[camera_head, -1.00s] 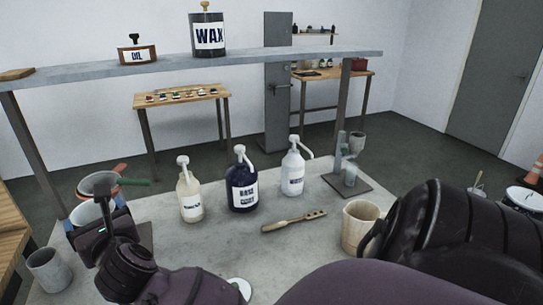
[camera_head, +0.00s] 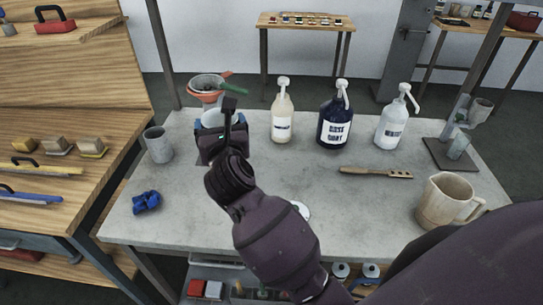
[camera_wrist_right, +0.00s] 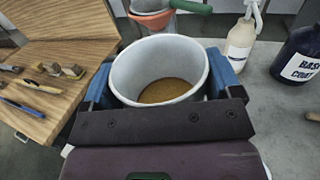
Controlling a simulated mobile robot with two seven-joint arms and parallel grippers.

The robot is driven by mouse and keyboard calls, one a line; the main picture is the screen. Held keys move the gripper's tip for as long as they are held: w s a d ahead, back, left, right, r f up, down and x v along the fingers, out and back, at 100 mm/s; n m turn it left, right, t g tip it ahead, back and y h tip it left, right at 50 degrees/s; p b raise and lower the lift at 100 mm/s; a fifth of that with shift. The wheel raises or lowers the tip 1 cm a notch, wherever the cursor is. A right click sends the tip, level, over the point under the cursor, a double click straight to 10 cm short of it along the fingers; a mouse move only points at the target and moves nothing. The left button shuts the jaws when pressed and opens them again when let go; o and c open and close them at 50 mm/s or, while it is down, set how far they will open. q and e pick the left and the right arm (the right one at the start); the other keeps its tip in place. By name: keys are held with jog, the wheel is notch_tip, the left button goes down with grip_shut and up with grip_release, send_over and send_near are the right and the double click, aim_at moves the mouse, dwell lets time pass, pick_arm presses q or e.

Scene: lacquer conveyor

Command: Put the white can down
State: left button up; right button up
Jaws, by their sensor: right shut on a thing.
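The white can (camera_wrist_right: 160,58) is open at the top, with a brown layer inside, and sits between the blue fingertips of my right gripper (camera_wrist_right: 165,85) in the right wrist view. In the head view, that gripper (camera_head: 221,122) is at the back left of the grey table (camera_head: 270,180). Part of the can's pale rim (camera_head: 210,116) shows there; my gripper hides the rest. Whether the can's base touches the table is hidden. My left gripper is not in view.
Pump bottles, including a dark one (camera_head: 335,126), stand to the right.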

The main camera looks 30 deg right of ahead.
jog(key=shift+f+b, duration=2.65)
jog(key=shift+f, duration=7.25)
jog(key=shift+f, duration=0.2)
jog(key=o, duration=1.2)
jog(key=shift+s, duration=0.1)
jog(key=shift+r, duration=0.1)
